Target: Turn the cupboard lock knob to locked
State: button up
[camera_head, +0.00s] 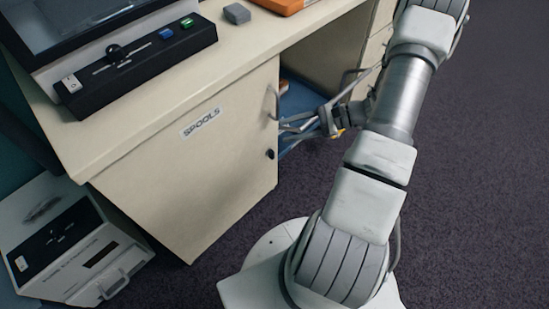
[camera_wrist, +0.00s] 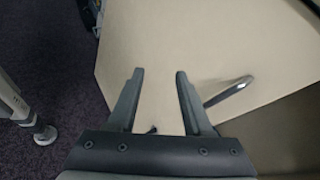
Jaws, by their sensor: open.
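The cream cupboard door (camera_head: 190,170) carries a "SPOOLS" label and stands upright at the front of the desk. The lock knob (camera_head: 270,154) is a small dark knob low near the door's right edge, below the metal handle (camera_head: 272,102). My gripper (camera_head: 284,128) is at the door's right edge, between the heights of handle and knob. In the wrist view, its two fingers (camera_wrist: 158,72) are apart with nothing held, over the door face. The handle (camera_wrist: 228,92) lies right of the fingers. A small dark bit between them may be the knob; its turn position is too small to tell.
An open bay with a blue surface (camera_head: 302,100) lies right of the door, near my gripper. The desktop (camera_head: 215,62) holds a device with a black control panel (camera_head: 135,68). A white box (camera_head: 70,245) stands on the floor at left. Dark carpet (camera_head: 470,190) is clear at right.

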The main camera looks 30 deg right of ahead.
jog(key=s+d+f+m+t+h+b, duration=0.1)
jog(key=d+f+m+t+b, duration=0.15)
jog(key=f, duration=0.45)
jog(key=s+d+f+m+t+b, duration=0.1)
jog(key=d+f+m+t, duration=0.1)
jog(key=f+m+t, duration=0.35)
jog(key=m+t+h+b, duration=0.3)
jog(key=m+h, duration=0.2)
jog(key=m, duration=0.1)
send_near(274, 154)
jog(key=b+x, duration=0.1)
jog(key=x, duration=0.2)
jog(key=b+x, duration=0.1)
jog(key=x, duration=0.2)
jog(key=b+x, duration=0.2)
jog(key=x, duration=0.1)
jog(key=shift+w+a+r, duration=0.15)
jog(key=shift+w+r, duration=0.05)
jog(key=shift+r, duration=0.05)
jog(key=shift+c, duration=0.3)
grip_shut()
